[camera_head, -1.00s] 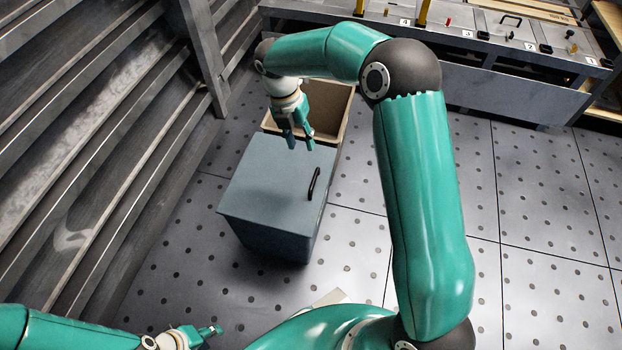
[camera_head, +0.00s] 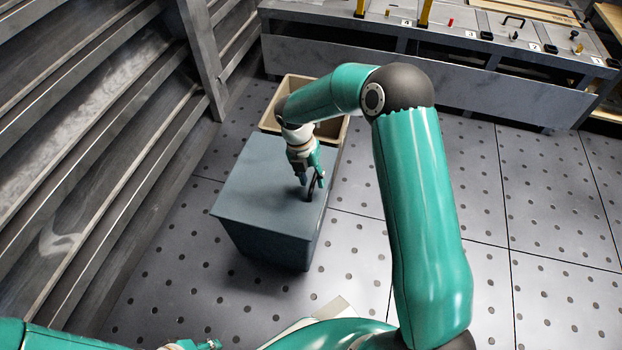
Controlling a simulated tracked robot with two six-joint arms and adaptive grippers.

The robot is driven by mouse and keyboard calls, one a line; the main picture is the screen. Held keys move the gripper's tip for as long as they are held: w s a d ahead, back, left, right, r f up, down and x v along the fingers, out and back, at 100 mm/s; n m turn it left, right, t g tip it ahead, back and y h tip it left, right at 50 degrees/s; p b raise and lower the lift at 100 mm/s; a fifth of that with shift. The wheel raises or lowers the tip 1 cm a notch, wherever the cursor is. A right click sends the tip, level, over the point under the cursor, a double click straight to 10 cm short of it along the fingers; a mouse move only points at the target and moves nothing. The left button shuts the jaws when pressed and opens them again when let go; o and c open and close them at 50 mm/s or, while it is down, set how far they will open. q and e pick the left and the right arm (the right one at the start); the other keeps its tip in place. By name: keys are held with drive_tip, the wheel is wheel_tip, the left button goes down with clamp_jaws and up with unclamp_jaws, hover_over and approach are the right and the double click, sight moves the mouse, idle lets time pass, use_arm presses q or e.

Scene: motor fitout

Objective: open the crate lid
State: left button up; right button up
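The crate (camera_head: 262,240) is a blue-grey box on the floor. Its flat lid (camera_head: 255,190) lies closed on top. A black bar handle (camera_head: 309,192) stands near the lid's right edge. My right gripper (camera_head: 312,183) is over the handle, pointing down. Its fingers look apart, with the handle between or just beside them; whether they touch it I cannot tell. My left gripper (camera_head: 203,345) is at the bottom edge, far from the crate and partly cut off.
An open tan box (camera_head: 290,88) stands right behind the crate. Metal shelving (camera_head: 90,130) is close on the left. A long bench (camera_head: 400,52) with numbered stations and small parts runs along the back. The perforated floor (camera_head: 530,200) to the right is clear.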

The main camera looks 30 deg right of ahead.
clamp_jaws()
drive_tip(key=shift+r, duration=0.15)
idle(0.4)
